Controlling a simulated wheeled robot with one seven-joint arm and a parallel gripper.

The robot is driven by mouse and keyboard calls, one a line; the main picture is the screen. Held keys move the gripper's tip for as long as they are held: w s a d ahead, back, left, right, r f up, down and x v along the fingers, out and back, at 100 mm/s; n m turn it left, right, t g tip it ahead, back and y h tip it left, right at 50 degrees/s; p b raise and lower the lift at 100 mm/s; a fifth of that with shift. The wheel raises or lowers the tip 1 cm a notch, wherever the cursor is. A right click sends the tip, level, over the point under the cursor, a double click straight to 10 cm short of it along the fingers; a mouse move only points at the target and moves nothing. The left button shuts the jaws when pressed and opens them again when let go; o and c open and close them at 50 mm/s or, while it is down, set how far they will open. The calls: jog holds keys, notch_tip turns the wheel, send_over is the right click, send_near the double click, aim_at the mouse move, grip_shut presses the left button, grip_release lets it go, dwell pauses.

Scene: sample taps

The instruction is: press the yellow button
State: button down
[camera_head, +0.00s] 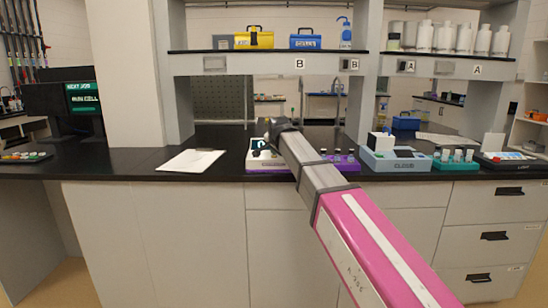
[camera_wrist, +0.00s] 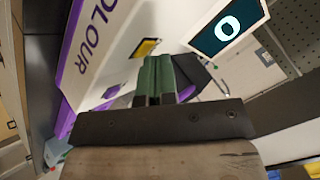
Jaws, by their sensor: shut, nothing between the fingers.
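The yellow button (camera_wrist: 147,46) is a small yellow square on the white sloping face of a device marked COLOUR (camera_wrist: 112,50), in the wrist view. My gripper (camera_wrist: 157,60) is shut and empty, its green fingers together. The fingertips appear just below the button in that view and may cover part of its lower edge; I cannot tell whether they touch it. In the head view the white and purple device (camera_head: 256,160) stands on the black counter, with my gripper (camera_head: 269,123) over it. The button is too small to make out there.
The device's screen (camera_wrist: 228,28) shows a 0. On the counter are a white sheet (camera_head: 190,161) to the left, a purple rack (camera_head: 345,161) partly behind my arm, and a blue-grey device (camera_head: 395,160) to the right. A shelf (camera_head: 270,62) hangs above.

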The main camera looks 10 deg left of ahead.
jog(key=shift+r, duration=0.75)
jog(key=shift+r, duration=2.55)
